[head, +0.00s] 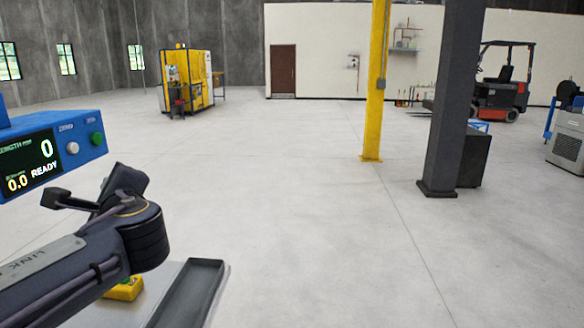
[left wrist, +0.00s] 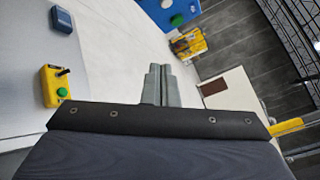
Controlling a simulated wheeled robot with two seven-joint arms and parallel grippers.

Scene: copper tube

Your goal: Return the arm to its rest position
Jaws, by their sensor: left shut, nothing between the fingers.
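My left arm (head: 100,245) comes in from the lower left in the head view, bent, in front of a blue machine. My left gripper (left wrist: 167,72) shows in the left wrist view, its two grey fingers together with nothing between them. It points away from the work surface toward the room. I cannot make out its fingertips in the head view. My right gripper is in neither view. No copper tube shows.
The blue machine (head: 85,148) at left has a display reading 0, 0.0 and READY. A yellow button box (head: 125,289) sits beside a grey tray (head: 200,290), partly behind my arm. A dark pillar (head: 455,100) and yellow post (head: 376,80) stand beyond open floor.

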